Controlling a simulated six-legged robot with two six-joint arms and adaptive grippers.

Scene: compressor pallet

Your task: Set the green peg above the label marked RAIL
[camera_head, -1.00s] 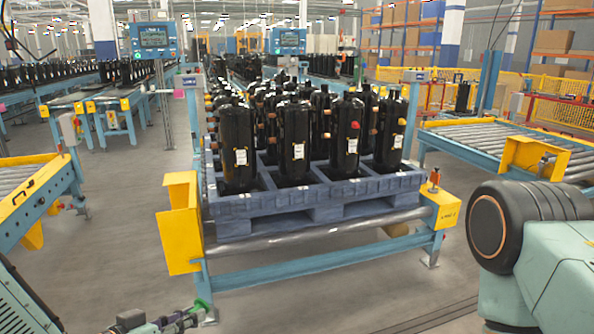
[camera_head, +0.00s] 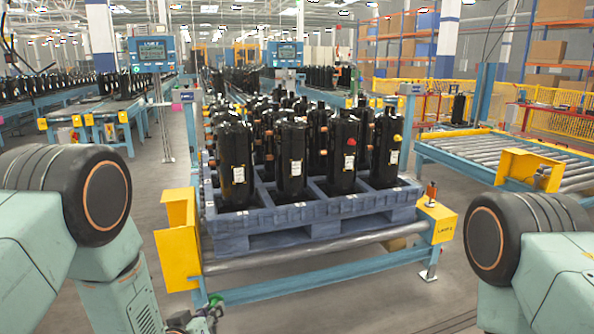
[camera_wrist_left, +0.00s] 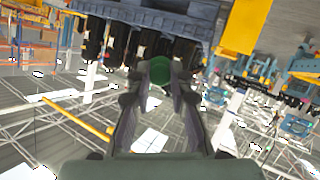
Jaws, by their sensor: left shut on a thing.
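My left gripper (camera_head: 207,314) is low in the head view, in front of the blue conveyor frame, and only partly shows. It is shut on a green peg (camera_head: 215,300), whose tip shows above the fingers. In the left wrist view the left gripper (camera_wrist_left: 160,88) has its fingers around the round green peg (camera_wrist_left: 158,73). No label reading RAIL can be made out. A yellow end block (camera_head: 437,222) at the conveyor's right corner carries small dark lettering, too small to read surely. My right gripper is out of view.
A blue-grey pallet (camera_head: 300,217) with several black compressors (camera_head: 292,158) stands on the conveyor behind a steel roller (camera_head: 320,246). A yellow plate (camera_head: 178,238) rises at its left corner. A small orange item (camera_head: 431,190) stands on the right end block.

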